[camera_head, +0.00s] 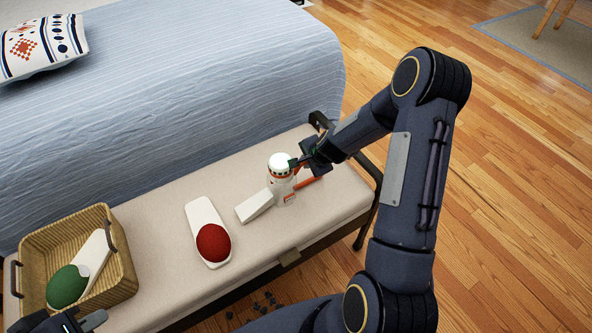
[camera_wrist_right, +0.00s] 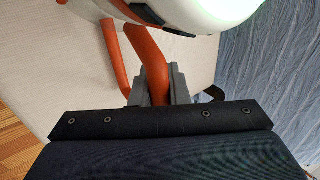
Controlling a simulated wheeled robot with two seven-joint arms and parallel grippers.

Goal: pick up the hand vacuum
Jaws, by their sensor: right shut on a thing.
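The hand vacuum (camera_head: 284,192), white with orange parts, is on the beige bench near its right end. A white nozzle-like piece (camera_head: 255,205) extends from it toward the lower left. My right gripper (camera_head: 297,164) is at its upper right side. In the right wrist view, the fingers (camera_wrist_right: 158,85) are shut on the orange handle (camera_wrist_right: 149,55), with the white body (camera_wrist_right: 185,12) beyond. Whether the vacuum touches the bench is hard to tell. My left gripper (camera_head: 75,322) is at the bottom left, cut off by the frame edge; its jaws are unclear.
A white object with a red dome (camera_head: 213,242) lies on the bench (camera_head: 165,255) to the left. A wicker basket (camera_head: 123,262) at the bench's left holds a white object with a green dome (camera_head: 68,286). The bed (camera_head: 190,90) stands behind. Dark bits lie on the floor in front.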

